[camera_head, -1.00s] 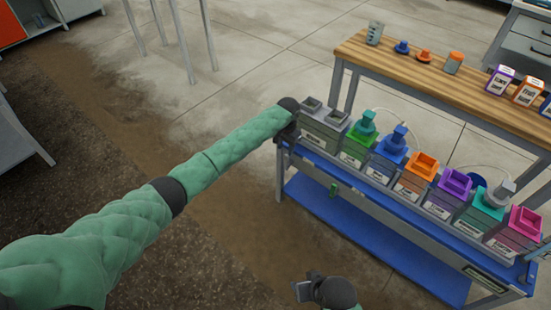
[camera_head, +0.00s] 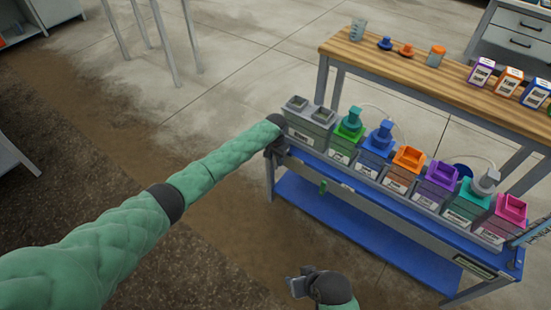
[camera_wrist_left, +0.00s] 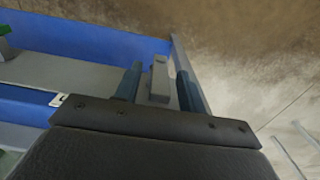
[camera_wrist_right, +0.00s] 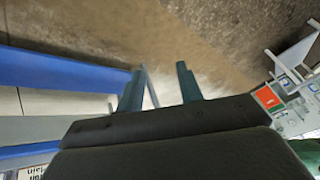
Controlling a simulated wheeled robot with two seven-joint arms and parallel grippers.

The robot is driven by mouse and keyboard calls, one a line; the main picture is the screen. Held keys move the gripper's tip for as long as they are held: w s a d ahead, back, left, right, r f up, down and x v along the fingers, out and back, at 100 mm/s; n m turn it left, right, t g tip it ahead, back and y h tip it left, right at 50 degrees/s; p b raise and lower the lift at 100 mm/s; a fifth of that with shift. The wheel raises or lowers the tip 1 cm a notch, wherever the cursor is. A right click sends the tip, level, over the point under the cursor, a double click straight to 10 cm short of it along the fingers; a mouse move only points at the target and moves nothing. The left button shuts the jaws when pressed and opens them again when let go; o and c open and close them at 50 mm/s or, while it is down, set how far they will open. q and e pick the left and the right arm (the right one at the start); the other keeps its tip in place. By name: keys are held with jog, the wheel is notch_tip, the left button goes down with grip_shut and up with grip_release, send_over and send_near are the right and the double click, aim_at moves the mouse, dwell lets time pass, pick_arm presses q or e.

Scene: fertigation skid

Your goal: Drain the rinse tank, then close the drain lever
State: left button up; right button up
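A grey tank with two square openings (camera_head: 310,118) stands at the left end of the blue skid. My left gripper (camera_head: 273,152) is beside the skid's left end, below this tank; its fingers are mostly hidden in the head view. In the left wrist view my left gripper (camera_wrist_left: 160,90) has its fingers apart, with a small grey bar (camera_wrist_left: 159,78) between them and gaps showing. I cannot tell whether the bar is the drain lever. A small green piece (camera_head: 323,187) is on the skid's front. My right gripper (camera_head: 300,286) is in front of the skid, open and empty.
Several coloured tanks, including an orange one (camera_head: 403,172) and a purple one (camera_head: 436,190), line the skid. A blue lower shelf (camera_head: 340,222) lies below. A wooden bench (camera_head: 425,78) with bottles and cartons stands behind. Floor is clear at front left.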

pick_arm(q)
grip_shut()
pick_arm(e)
jog(key=shift+s, duration=0.1)
